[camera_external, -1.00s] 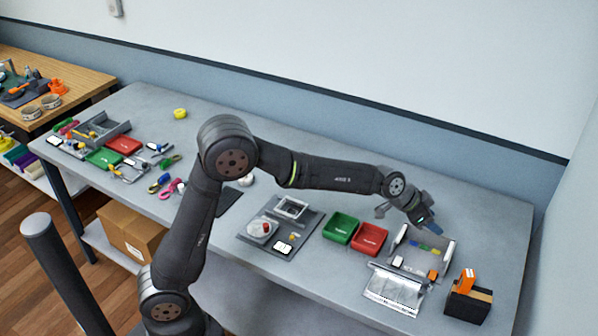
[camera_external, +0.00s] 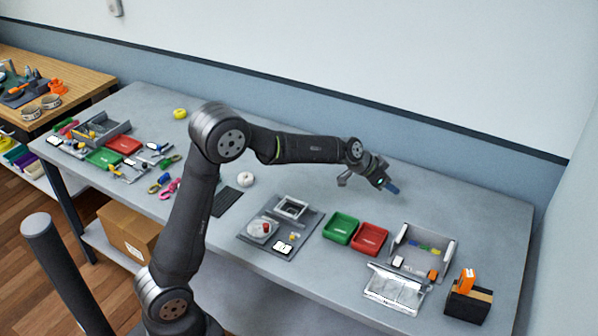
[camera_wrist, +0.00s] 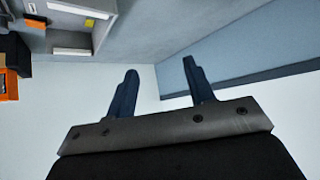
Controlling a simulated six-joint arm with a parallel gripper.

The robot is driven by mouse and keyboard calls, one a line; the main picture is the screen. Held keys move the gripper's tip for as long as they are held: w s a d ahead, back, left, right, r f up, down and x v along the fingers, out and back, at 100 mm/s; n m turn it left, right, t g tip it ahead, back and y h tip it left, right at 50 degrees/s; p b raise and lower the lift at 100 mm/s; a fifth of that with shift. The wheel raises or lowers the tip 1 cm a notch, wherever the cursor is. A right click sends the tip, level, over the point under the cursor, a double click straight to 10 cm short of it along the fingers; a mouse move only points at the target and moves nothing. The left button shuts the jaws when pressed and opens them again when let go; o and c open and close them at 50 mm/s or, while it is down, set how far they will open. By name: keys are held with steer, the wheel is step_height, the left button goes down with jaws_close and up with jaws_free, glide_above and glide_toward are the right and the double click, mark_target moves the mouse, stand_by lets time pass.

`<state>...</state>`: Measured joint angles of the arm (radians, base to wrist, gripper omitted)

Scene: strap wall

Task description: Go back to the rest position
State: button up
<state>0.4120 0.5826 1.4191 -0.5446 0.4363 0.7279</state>
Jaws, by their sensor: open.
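My gripper (camera_external: 392,188) is in the air above the back part of the grey table (camera_external: 470,195), behind the green and red bins in the external view. In the wrist view my gripper (camera_wrist: 160,80) shows two dark blue fingers spread apart with nothing between them. It touches none of the things on the table.
A green bin (camera_external: 341,227) and a red bin (camera_external: 369,239) stand in front of my gripper. To the right are an open grey case (camera_external: 440,262) with small coloured pieces and a dark box (camera_external: 468,304) with an orange item. The back right of the table is clear.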

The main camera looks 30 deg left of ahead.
steer(key=w+a+n, duration=0.1)
steer(key=w+a, duration=0.2)
steer(key=a, duration=0.5)
steer(key=shift+w+a+f+t+y, duration=0.25)
steer(key=shift+a+f+t+y, duration=0.05)
steer(key=shift+f+y, duration=0.1)
steer(key=s+d, duration=0.3)
steer(key=d, duration=0.3)
steer(key=s+d+r+m+h, duration=0.1)
steer(key=s+d, duration=0.2)
steer(key=d, duration=0.3)
steer(key=s+d+r+m+g, duration=0.1)
steer(key=s+d, duration=0.2)
steer(key=d, duration=0.4)
steer(key=shift+s+h, duration=0.3)
steer(key=shift+s, duration=0.1)
